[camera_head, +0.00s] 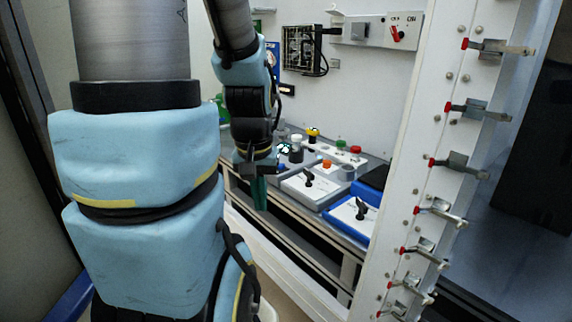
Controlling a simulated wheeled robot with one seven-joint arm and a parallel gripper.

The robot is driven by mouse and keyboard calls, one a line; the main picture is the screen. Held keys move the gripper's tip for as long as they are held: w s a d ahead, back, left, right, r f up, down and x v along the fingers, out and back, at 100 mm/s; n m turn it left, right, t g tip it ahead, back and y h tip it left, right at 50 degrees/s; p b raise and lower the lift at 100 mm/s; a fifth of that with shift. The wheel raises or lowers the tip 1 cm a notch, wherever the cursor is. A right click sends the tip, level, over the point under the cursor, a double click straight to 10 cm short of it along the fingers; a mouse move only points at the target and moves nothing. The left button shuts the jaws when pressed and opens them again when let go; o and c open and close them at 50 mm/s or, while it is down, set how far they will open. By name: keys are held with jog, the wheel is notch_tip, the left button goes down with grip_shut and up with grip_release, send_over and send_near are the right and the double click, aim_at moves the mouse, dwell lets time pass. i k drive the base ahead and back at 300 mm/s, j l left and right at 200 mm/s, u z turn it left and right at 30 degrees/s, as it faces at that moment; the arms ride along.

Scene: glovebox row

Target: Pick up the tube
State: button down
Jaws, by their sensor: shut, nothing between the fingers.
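My gripper (260,193) hangs at the end of my arm, pointing down by the near edge of the bench. Its dark green fingers are together and seem to hold nothing. I cannot make out for certain which item is the tube. Several small upright cylinders and capped pieces stand on the bench just beyond and to the right of the gripper, among them a pale-topped one (297,150) and a yellow-topped one (313,135). My wrist and arm hide part of the bench behind them.
The grey bench (283,222) holds a white box with a black handle (309,184) and a blue-edged one (351,214). A white post (420,150) with red-tipped metal clamps rises at right. A switch box (377,30) is on the back wall.

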aim_at(297, 138)
jog(key=i+j+z, duration=0.25)
jog(key=i+j, duration=0.15)
jog(key=j, duration=0.2)
jog(key=i+j+z, duration=0.1)
jog(key=j, duration=0.2)
jog(key=i+j+z, duration=0.25)
jog(key=i+j, duration=0.15)
jog(key=j, duration=0.3)
jog(key=i+l, duration=0.15)
jog(key=i+z, duration=0.05)
jog(key=i, duration=0.05)
